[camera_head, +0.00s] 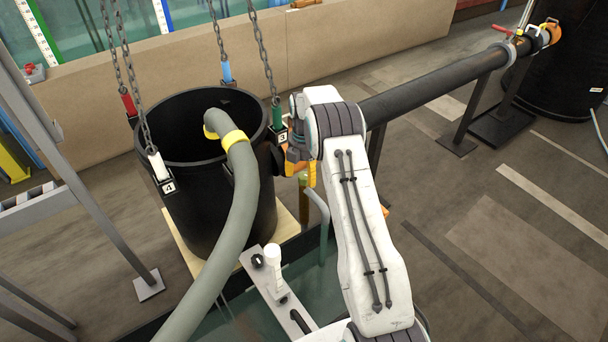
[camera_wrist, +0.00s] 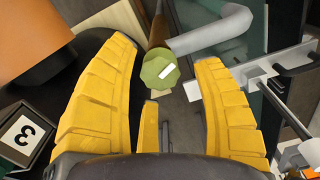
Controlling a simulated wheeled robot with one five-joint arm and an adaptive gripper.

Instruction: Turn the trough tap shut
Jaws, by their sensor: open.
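The trough tap shows in the wrist view as an olive-green faceted knob (camera_wrist: 155,76) with a short white bar on top, tilted slightly up to the right. It sits on a brown stem, next to a grey bent pipe (camera_wrist: 212,34). In the head view the knob (camera_head: 303,177) and the pipe (camera_head: 321,210) stand just right of the black tub. My gripper (camera_wrist: 162,75) is open, its yellow fingers on either side of the knob in the picture, with gaps visible. My gripper (camera_head: 302,176) is partly hidden by my arm in the head view. Whether anything touches the knob is unclear.
The black tub (camera_head: 200,215) hangs on chains with numbered tags and takes a thick grey hose (camera_head: 225,225). A dark pipe (camera_head: 430,80) runs to another black tank at the upper right. A water-filled glass trough (camera_head: 235,320) lies below. Floor at right is open.

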